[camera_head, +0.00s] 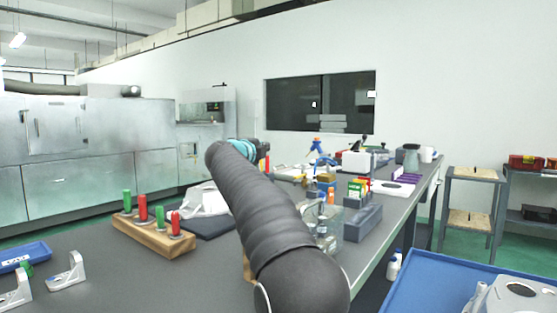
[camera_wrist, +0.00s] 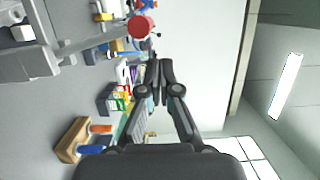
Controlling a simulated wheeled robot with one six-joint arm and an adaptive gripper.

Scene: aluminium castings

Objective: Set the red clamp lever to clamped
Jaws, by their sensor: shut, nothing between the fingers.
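My gripper (camera_wrist: 166,66) is shut and empty in the wrist view, its two fingers meeting in front of the pale wall. A round red knob (camera_wrist: 141,27) shows beyond the fingertips and to their upper left, apart from them. In the head view my arm crosses the middle and hides most of the gripper. A small patch of red shows beside the arm's far end, too small to name.
A wooden block (camera_head: 155,240) with several green and red handles stands on the dark bench, left of my arm. White brackets (camera_head: 65,273) and a blue tray (camera_head: 25,257) lie at the left. Coloured boxes (camera_head: 359,188) and a grey bin (camera_head: 363,222) stand right of my arm.

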